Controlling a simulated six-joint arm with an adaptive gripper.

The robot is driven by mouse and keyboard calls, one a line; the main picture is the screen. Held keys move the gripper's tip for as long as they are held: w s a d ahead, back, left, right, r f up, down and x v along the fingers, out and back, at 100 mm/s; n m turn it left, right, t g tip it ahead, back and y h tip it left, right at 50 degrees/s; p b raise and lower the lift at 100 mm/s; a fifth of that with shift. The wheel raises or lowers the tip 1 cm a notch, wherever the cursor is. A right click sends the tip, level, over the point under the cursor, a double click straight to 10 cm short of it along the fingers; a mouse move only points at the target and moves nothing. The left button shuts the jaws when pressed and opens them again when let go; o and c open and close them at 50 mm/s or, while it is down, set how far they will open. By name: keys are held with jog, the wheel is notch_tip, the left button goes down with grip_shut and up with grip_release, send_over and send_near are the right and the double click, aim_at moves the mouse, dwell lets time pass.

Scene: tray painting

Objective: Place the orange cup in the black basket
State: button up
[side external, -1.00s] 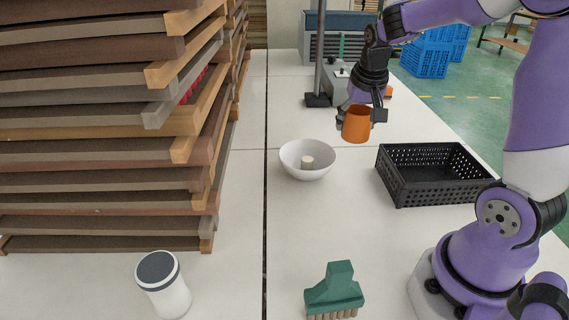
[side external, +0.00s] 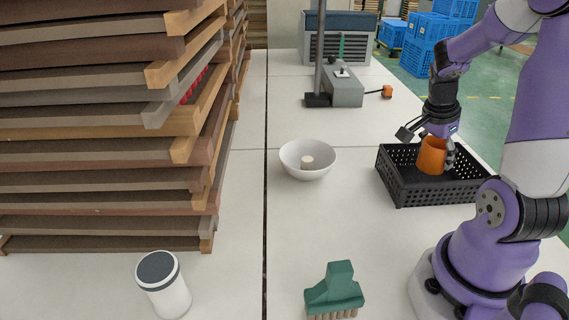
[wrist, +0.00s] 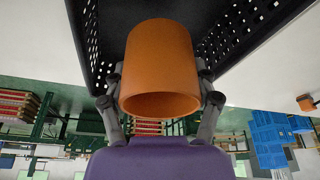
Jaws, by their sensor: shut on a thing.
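The orange cup (side external: 431,156) is at the black basket (side external: 408,194), inside its outline in the side external view. My gripper (side external: 434,150) is shut on the cup, with a finger on either side of it. In the wrist view the orange cup (wrist: 160,62) sits between the fingers of my gripper (wrist: 160,98), its open rim facing the camera. The black basket (wrist: 95,45) shows behind the cup in that view. The basket's front wall hides part of its inside, so I cannot tell whether the cup touches the bottom.
A white bowl (side external: 307,170) with a small pale object inside stands left of the basket. A green brush (side external: 335,288) and a white jar with a dark lid (side external: 165,285) are nearer the camera. Stacked wooden trays (side external: 110,150) fill the left. A metal stand (side external: 345,90) is behind.

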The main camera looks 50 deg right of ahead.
aim_at(433, 168)
jog(key=shift+s+d+f, duration=0.2)
jog(key=shift+d+f, duration=0.05)
jog(key=shift+d, duration=0.1)
jog(key=shift+d+f, duration=0.1)
jog(key=shift+f, duration=1.95)
jog(key=shift+f, duration=0.1)
jog(key=o, duration=1.1)
jog(key=shift+o, duration=0.2)
